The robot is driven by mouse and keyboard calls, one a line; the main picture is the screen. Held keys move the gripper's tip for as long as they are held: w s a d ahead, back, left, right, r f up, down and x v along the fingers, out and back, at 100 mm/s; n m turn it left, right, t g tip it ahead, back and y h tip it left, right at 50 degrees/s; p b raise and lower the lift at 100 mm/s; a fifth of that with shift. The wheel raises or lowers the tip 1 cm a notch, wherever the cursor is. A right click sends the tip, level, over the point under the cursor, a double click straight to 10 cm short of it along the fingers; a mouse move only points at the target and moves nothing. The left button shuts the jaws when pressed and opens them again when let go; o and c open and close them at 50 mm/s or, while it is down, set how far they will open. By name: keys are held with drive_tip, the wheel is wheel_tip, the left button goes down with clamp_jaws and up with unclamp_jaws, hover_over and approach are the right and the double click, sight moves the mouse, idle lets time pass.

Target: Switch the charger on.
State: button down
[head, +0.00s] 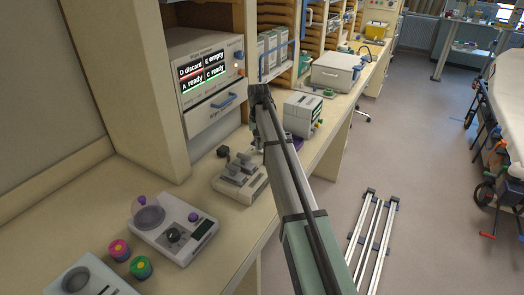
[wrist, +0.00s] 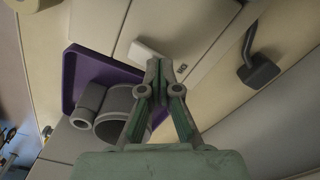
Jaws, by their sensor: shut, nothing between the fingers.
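My gripper (wrist: 160,68) is shut and empty, its fingertips together in the wrist view. In that view a small white block (wrist: 149,49), perhaps a switch, sits just beyond the tips on a pale surface; I cannot tell whether they touch. A small dark marking (wrist: 182,67) is beside it. In the head view my gripper (head: 258,146) points down over the bench, mostly hidden by my arm. Below and left of it stands a pale unit with grey blocks on top (head: 240,180), which may be the charger. No switch is clear there.
A purple tray (wrist: 78,62) and grey cylinders (wrist: 127,103) lie left of my fingers; a dark lever-like part (wrist: 259,70) is to the right. A device with a dial (head: 174,236), a display unit (head: 207,75) and a pale box (head: 302,112) stand around on the bench.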

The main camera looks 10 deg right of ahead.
drive_tip(key=shift+s+f, duration=0.1)
drive_tip(key=shift+f, duration=0.25)
drive_tip(key=shift+r, duration=0.15)
drive_tip(key=shift+r+p, duration=1.85)
drive_tip(key=shift+r, duration=1.55)
